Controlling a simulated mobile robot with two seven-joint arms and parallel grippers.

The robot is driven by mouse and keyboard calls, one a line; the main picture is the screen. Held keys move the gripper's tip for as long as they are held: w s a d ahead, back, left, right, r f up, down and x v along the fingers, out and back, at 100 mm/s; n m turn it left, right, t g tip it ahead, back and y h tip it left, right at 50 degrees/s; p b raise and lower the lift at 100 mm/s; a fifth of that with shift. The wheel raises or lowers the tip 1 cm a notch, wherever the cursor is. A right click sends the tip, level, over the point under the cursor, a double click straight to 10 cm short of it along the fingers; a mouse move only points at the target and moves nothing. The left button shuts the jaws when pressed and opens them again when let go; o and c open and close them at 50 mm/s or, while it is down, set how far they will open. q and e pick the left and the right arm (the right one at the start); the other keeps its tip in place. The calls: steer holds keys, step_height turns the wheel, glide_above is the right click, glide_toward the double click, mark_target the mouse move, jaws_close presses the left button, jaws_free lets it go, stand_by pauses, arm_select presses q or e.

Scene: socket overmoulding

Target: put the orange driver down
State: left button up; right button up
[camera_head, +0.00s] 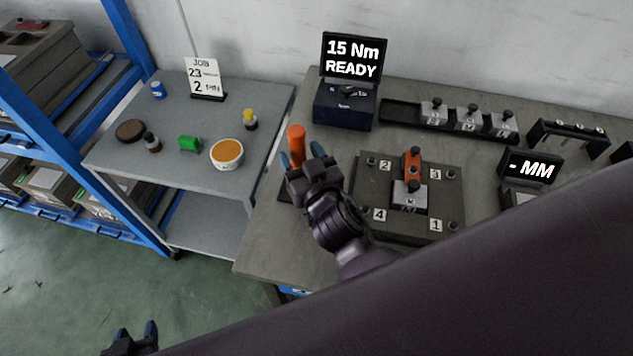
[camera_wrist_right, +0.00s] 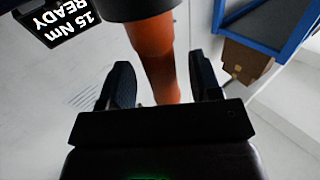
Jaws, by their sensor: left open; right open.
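The orange driver (camera_head: 297,136) stands roughly upright at the left edge of the workbench. My right gripper (camera_head: 301,155) is around it with its fingers open, one on each side of the handle. In the right wrist view the orange handle (camera_wrist_right: 158,60) with its dark collar lies between the two fingers (camera_wrist_right: 160,88), with a clear gap on the left finger's side. The driver's lower end is hidden behind the gripper, so I cannot see what it rests on. My left gripper (camera_head: 136,335) is open and empty low at the lower left, away from the benches.
A plate fixture (camera_head: 375,222) with numbered corners and an orange clamp lies right of my right gripper. A display box (camera_head: 343,108) reading "15 Nm READY" stands behind. A grey side table (camera_head: 185,170) with small containers is to the left. My own arm covers the lower right.

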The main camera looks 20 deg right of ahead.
steer(key=s, duration=0.8)
steer(key=shift+s+d+b, duration=0.2)
steer(key=shift+s+b, duration=0.15)
